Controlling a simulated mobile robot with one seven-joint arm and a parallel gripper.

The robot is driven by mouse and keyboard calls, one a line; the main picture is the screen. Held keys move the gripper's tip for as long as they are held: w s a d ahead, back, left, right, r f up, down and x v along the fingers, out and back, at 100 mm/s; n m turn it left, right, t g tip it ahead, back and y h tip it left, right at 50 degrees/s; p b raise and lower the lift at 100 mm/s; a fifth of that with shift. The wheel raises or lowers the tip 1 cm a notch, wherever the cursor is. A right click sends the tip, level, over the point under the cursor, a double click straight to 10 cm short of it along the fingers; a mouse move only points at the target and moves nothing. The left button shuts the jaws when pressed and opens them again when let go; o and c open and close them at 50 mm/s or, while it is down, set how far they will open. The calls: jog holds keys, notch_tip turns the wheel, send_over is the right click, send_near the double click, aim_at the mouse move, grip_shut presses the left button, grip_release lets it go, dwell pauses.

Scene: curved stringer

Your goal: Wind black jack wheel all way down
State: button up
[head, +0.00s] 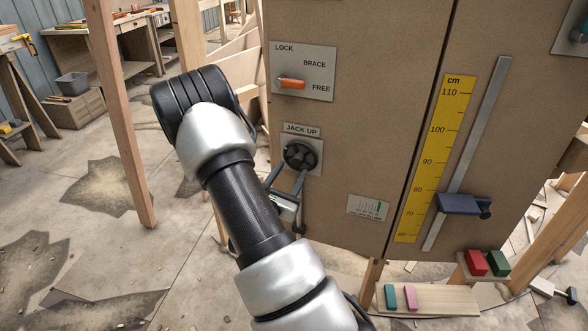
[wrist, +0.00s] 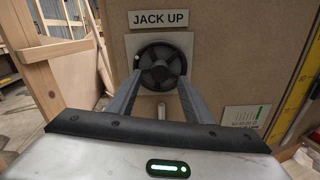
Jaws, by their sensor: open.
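The black jack wheel (head: 299,155) is mounted on a grey plate under a "JACK UP" label (head: 301,130) on the brown panel. In the wrist view the wheel (wrist: 161,62) is round and spoked, with a small pale spot at its left rim. My gripper (head: 289,176) is open at the wheel's lower part. In the wrist view the fingers of my gripper (wrist: 161,80) reach up on either side of the wheel's lower half. I cannot tell whether they touch it. A yellow cm scale (head: 435,160) stands to the right, with a blue slider (head: 458,204) near its lower numbers.
An orange lever (head: 291,83) above the wheel points toward "FREE". A small label plate (head: 367,207) sits lower right of the wheel. A wooden post (head: 122,110) stands left of my arm. Red (head: 475,262) and green (head: 497,262) blocks lie on a low ledge at right.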

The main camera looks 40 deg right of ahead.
aim_at(296, 163)
jog(key=shift+x, duration=1.75)
jog(key=c, duration=1.1)
jog(key=shift+o, duration=0.2)
jog(key=n+p, duration=0.2)
jog(key=n, duration=0.1)
jog(key=shift+r+n+p, duration=0.15)
jog(key=shift+n+p, duration=0.15)
jog(key=shift+n, duration=0.1)
jog(key=shift+n+p, duration=1.05)
jog(key=shift+n, duration=0.45)
